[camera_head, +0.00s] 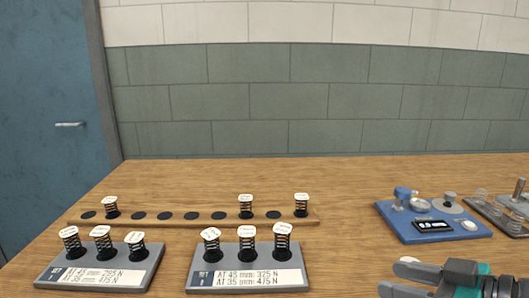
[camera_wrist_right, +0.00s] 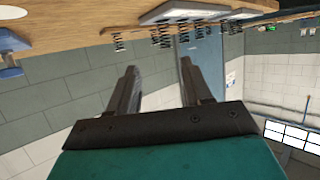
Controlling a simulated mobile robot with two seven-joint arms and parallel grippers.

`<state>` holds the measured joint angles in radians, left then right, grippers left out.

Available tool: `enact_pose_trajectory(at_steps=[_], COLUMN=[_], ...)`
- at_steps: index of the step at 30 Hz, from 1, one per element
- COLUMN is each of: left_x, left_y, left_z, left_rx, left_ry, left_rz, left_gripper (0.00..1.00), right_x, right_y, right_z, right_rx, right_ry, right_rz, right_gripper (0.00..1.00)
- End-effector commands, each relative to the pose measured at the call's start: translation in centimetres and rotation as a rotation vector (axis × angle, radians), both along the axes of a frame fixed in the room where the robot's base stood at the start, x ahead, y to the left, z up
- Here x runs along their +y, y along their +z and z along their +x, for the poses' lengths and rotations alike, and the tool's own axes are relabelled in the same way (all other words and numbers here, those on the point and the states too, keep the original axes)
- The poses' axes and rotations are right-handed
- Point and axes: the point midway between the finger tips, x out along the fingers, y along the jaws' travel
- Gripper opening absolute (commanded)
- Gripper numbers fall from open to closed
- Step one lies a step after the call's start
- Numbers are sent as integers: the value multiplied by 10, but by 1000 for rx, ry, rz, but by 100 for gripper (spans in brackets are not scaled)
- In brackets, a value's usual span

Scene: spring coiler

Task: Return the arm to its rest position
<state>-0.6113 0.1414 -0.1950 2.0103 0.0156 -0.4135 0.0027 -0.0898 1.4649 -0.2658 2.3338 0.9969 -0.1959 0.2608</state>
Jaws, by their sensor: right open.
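My right gripper (camera_head: 397,279) is at the lower right of the head view, low over the front of the table. Its fingers point left and are apart with nothing between them. In the right wrist view the gripper (camera_wrist_right: 158,75) also shows two dark fingers spread, with wall and a blue door behind them. My left gripper is in neither view.
Two grey blocks (camera_head: 45,275) (camera_head: 200,282) with labels hold capped springs on the wooden table (camera_head: 330,190). Behind them a wooden strip (camera_head: 160,217) has a row of black spots, some with springs. A blue device (camera_head: 430,232) stands at the right. The table between is clear.

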Motion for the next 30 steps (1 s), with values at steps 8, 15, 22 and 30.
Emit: enact_pose_trajectory(at_steps=[8,15,22,30], left_x=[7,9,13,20], left_y=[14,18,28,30], left_z=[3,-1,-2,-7], left_rx=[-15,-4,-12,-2], left_ry=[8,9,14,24], left_rz=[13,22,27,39], left_gripper=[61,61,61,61], right_x=[-2,-2,7,29], right_y=[-41,-102,-171,-231], right_z=[9,1,-31,-81], right_rx=[-41,-33,46,172], right_ry=[-91,-237,-395,-517], right_rz=[44,37,-16,-103], right_gripper=[49,49,49,49])
